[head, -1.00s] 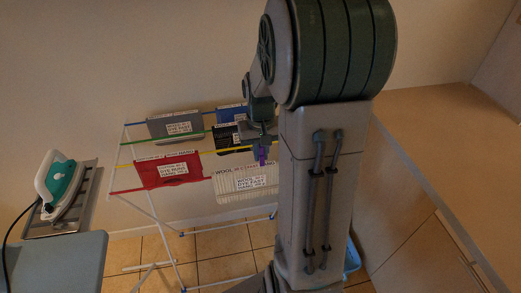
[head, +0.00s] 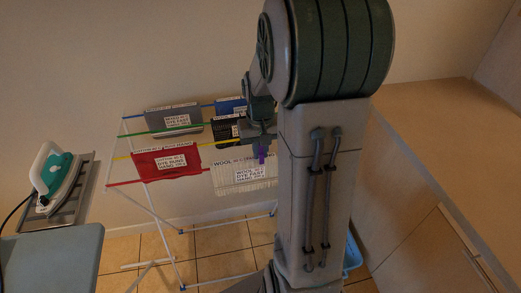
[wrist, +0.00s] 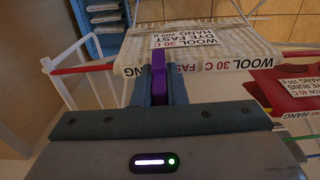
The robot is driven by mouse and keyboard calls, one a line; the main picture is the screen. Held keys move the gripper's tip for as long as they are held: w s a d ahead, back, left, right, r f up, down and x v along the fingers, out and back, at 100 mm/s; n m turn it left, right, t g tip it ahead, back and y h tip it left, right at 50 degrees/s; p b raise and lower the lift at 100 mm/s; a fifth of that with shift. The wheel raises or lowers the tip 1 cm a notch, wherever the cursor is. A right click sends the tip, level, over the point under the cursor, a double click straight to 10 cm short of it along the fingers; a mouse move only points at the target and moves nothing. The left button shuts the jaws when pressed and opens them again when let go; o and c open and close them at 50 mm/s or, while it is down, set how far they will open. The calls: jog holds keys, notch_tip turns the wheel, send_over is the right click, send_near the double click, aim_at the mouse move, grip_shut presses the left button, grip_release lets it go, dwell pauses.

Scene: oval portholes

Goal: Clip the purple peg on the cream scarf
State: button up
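My gripper (wrist: 158,92) is shut on the purple peg (wrist: 158,62), which stands out beyond the fingertips. The peg also shows in the head view (head: 262,153), below my gripper (head: 258,138). The cream scarf (wrist: 190,40) hangs over the front red line of the drying rack, with a "WOOL 30 C, DYE FAST" label. In the head view the scarf (head: 232,180) is partly hidden behind my arm. In the wrist view the peg overlaps the scarf's near label band; I cannot tell whether they touch.
A red cloth (head: 166,160) hangs left of the scarf. Grey (head: 174,119), black (head: 224,131) and blue (head: 230,105) cloths hang on lines behind. An iron (head: 56,178) stands at the left. A counter (head: 430,140) is at the right. A blue shelf unit (wrist: 85,45) shows in the wrist view.

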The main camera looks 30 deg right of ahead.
jog(key=shift+o, duration=1.1)
jog(key=shift+s+a+f, duration=0.1)
jog(key=shift+s+f, duration=0.25)
jog(key=shift+f, duration=0.3)
jog(key=shift+w+r, duration=0.25)
jog(key=shift+r, duration=0.25)
jog(key=shift+o, duration=0.8)
notch_tip(320, 180, up, 14)
jog(key=shift+r, duration=0.1)
jog(key=s+a+f+n+t, duration=0.2)
jog(key=s+a+f+n, duration=0.1)
jog(key=s+a, duration=0.9)
jog(key=shift+s+f+t, duration=0.2)
jog(key=shift+f+t, duration=0.2)
jog(key=shift+f, duration=0.5)
